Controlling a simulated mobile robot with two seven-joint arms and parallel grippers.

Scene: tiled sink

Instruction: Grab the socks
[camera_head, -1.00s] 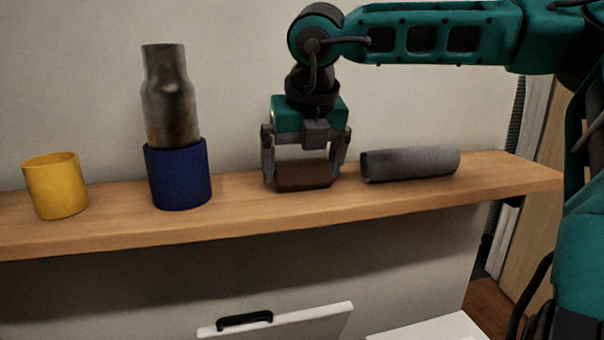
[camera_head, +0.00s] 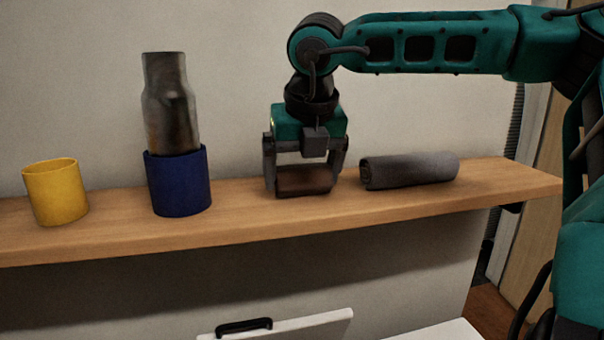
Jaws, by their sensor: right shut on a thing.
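My right gripper (camera_head: 305,185) points down over the wooden shelf, with its fingers on the left and right sides of a small brown bundle (camera_head: 305,180). It is shut on this bundle, which may be the socks; its exact form is hard to make out. The bundle is at shelf height, and I cannot tell whether it touches the board. A grey rolled cloth (camera_head: 412,169) lies on the shelf just right of the gripper, apart from it. My left gripper is not in view.
The wooden shelf (camera_head: 250,212) runs along the wall. A blue cup (camera_head: 180,185) holds an upright worn metal bottle (camera_head: 168,105). A yellow cup (camera_head: 56,193) stands at the far left. Below is a white panel with a black handle (camera_head: 244,326). The shelf's right end is clear.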

